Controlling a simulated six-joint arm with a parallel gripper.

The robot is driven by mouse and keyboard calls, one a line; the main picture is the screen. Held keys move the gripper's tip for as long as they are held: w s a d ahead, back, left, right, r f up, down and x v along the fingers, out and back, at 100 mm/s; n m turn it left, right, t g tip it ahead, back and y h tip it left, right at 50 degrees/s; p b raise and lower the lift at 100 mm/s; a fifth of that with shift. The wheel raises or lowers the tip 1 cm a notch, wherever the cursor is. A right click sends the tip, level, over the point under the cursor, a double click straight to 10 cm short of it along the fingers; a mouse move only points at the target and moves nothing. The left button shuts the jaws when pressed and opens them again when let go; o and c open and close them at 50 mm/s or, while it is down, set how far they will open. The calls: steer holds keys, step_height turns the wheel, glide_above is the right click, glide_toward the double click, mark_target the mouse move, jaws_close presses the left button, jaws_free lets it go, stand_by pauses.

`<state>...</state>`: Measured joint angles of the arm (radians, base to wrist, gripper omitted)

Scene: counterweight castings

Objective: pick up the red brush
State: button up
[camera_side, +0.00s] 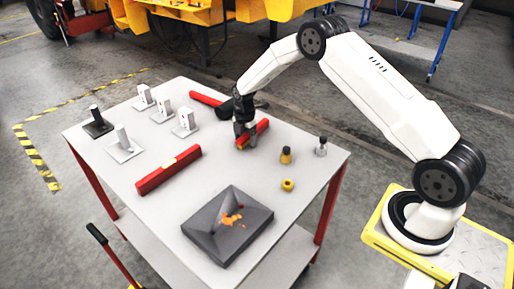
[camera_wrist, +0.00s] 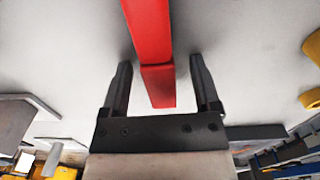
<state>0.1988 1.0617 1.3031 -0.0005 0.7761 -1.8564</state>
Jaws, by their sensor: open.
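The red brush (camera_side: 263,127) appears to be the short red piece lying on the grey-white table under my gripper (camera_side: 245,136), which partly hides it. Its lower end shows a little yellow-orange. In the wrist view the red brush (camera_wrist: 148,35) is a red bar with a step, running from the top edge down to between the fingers of my gripper (camera_wrist: 161,68). The fingers are open, one on each side of it, with a visible gap on both sides. Bristles cannot be made out.
A long red bar (camera_side: 155,178) with a yellow patch and a red-and-black piece (camera_side: 207,99) lie nearby. Several pale upright castings (camera_side: 123,145) stand left.

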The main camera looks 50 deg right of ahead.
jaws_close()
steer(key=shift+r, duration=0.1)
stand_by(0.4)
steer(key=shift+r, duration=0.7)
steer(key=s+a+r, duration=0.2)
steer(key=s+r, duration=0.9)
steer(key=s, duration=0.3)
steer(key=shift+a+r, duration=0.15)
steer(key=shift+r, duration=0.05)
steer(key=shift+w+a, duration=0.1)
